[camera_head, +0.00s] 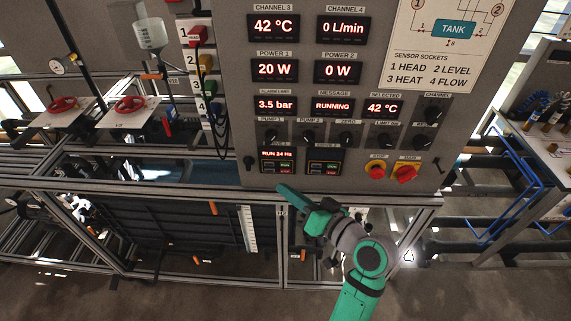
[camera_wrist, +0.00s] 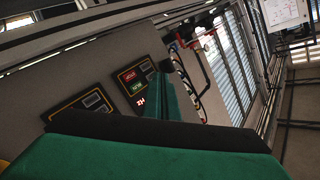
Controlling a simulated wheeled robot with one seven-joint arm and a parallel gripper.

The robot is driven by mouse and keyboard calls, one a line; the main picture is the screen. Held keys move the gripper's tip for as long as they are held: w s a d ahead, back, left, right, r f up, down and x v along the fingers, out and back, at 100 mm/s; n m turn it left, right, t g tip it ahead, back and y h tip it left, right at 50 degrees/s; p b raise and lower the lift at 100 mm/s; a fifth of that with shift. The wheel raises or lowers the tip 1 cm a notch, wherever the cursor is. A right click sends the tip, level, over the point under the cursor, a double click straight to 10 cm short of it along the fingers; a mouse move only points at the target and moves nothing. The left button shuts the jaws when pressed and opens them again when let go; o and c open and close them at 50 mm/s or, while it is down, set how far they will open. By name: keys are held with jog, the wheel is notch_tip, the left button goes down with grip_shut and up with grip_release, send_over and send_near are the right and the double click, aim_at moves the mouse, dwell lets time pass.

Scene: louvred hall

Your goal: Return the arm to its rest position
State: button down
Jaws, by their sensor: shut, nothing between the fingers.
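My gripper (camera_head: 290,196) is in front of the lower edge of the grey control panel (camera_head: 352,160), just below the small pump displays. Its teal fingers are together and hold nothing. My arm rises from the bottom of the head view, bent at a teal and grey joint. In the wrist view the gripper (camera_wrist: 165,100) fills the lower part of the picture, and the panel with two small dark display units (camera_wrist: 82,104) lies beyond it at a tilt. I cannot tell the exact gap between fingers and panel.
The panel carries knobs, a yellow-and-red stop switch (camera_head: 376,170) and a red main switch (camera_head: 405,172). A metal frame rail (camera_head: 400,200) runs under it. Red valve handles (camera_head: 130,104) stand at the left. A bench with blue tubing (camera_head: 545,150) stands at the right. Floor is clear at the bottom.

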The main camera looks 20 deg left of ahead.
jog(key=shift+f, duration=0.1)
jog(key=s+d+f+m+t+h, duration=0.2)
jog(key=s+d+f+m+h, duration=0.15)
jog(key=f, duration=0.35)
jog(key=s+d+f+m+t+h, duration=0.2)
jog(key=s+f+m+h, duration=0.15)
jog(key=f, duration=0.35)
jog(key=s+d+f+m+t+h, duration=0.2)
jog(key=s+d+f+h, duration=0.15)
jog(key=f, duration=0.35)
jog(key=s+d+r+n+h, duration=0.1)
jog(key=s+d+n+h, duration=0.1)
jog(key=s, duration=0.9)
jog(key=s+d+r+n+t+h, duration=0.1)
jog(key=s+d, duration=0.3)
jog(key=s, duration=0.8)
jog(key=shift+r+n+h, duration=0.45)
jog(key=shift+r+n, duration=0.15)
jog(key=shift+r, duration=0.15)
jog(key=shift+s+a, duration=0.1)
jog(key=shift+a, duration=0.05)
